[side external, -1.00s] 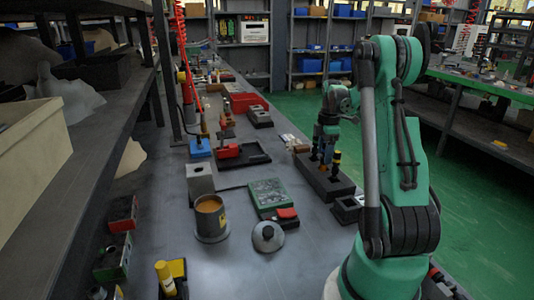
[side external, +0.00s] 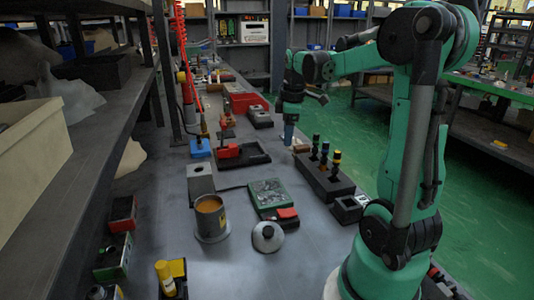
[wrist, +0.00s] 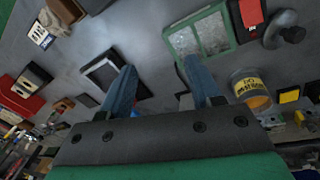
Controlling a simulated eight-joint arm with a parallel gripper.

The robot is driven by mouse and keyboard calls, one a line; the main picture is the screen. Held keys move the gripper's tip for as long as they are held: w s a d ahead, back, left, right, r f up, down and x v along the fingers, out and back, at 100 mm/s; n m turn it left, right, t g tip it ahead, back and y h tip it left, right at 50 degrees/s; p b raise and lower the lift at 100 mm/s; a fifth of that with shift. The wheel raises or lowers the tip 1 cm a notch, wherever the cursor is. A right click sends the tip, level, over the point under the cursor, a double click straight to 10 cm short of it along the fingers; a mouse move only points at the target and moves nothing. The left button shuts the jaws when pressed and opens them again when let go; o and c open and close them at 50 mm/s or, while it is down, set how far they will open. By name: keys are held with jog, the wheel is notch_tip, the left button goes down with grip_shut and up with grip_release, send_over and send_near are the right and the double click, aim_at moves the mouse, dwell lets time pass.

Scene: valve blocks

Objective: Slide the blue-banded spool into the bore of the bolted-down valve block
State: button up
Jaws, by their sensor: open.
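Three spools stand upright in a long dark rack (side external: 325,182) right of centre in the side external view. The blue-banded spool (side external: 324,152) is the middle one, between a dark-topped one and a yellow-topped one. A grey block with a dark round opening on top (side external: 200,180) stands left of centre and may be the valve block; I cannot make out its bolts. My gripper (side external: 289,140) is beyond the rack and to its left, fingers pointing down. In the wrist view its two blue fingers (wrist: 158,72) are apart with nothing between them.
A green-framed tray (side external: 268,193), a tin (side external: 210,218) and a round lid (side external: 268,237) stand on the bench near the middle. A smaller dark block (side external: 347,209) sits in front of the rack. A red tool on a dark base (side external: 240,154) is farther back.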

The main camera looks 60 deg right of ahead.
jog(key=w+a+m+t, duration=0.1)
jog(key=w+a+t, duration=0.1)
jog(key=a, duration=0.9)
jog(key=shift+w+a+r+m, duration=0.35)
jog(key=shift+m, duration=0.05)
jog(key=shift+o, duration=0.3)
jog(key=a+f+m+t, duration=0.1)
jog(key=a, duration=0.5)
jog(key=s+a+f+m+t+y, duration=0.1)
jog(key=a+t, duration=0.1)
jog(key=a, duration=0.4)
jog(key=shift+s+m, duration=0.3)
jog(key=shift+m, duration=0.1)
jog(key=shift+o, duration=0.2)
jog(key=shift+s+a+t, duration=0.1)
jog(key=shift+a+t, duration=0.3)
